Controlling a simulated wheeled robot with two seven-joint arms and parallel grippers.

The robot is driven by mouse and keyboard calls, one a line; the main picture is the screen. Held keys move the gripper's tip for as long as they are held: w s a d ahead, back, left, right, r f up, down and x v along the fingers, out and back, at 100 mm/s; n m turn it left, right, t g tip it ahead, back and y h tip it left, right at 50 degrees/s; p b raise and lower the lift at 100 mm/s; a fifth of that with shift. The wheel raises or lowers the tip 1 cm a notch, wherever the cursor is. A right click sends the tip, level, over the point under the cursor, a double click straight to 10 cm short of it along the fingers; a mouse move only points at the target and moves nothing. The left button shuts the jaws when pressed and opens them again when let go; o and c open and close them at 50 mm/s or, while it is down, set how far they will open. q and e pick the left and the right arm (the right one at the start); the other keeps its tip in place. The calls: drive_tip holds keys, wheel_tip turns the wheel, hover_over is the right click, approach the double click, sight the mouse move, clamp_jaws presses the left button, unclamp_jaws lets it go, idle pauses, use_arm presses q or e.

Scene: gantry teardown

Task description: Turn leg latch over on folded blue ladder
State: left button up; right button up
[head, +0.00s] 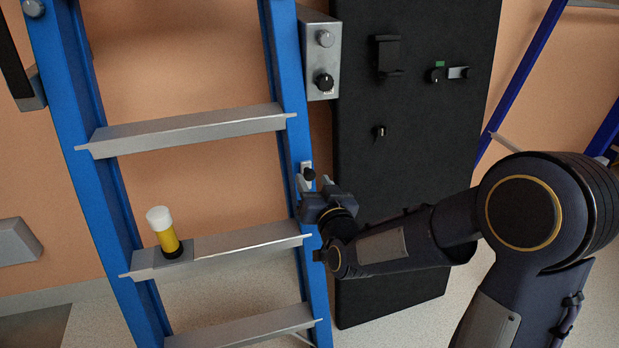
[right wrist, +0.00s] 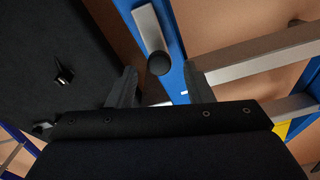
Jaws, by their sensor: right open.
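The blue ladder (head: 88,150) stands upright with grey treads at the left and centre of the head view. The leg latch (head: 308,173), a small pale plate with a round black knob, sits on its right rail. In the right wrist view the latch's silver bar (right wrist: 148,27) and black knob (right wrist: 160,63) show on the blue rail. My right gripper (head: 313,185) is at the rail just below the knob. Its fingers (right wrist: 155,88) are open and spread to either side of the rail, with the knob ahead of them and nothing held. My left gripper is not in view.
A yellow cylinder with a white top (head: 163,232) stands on a ladder tread. A grey box with knobs (head: 320,60) is beside the rail's upper part. A black panel (head: 400,130) with small fittings stands to the right. Another blue ladder (head: 520,75) is at the far right.

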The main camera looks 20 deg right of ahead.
sight(311, 176)
drive_tip(key=shift+w, duration=2)
clamp_jaws()
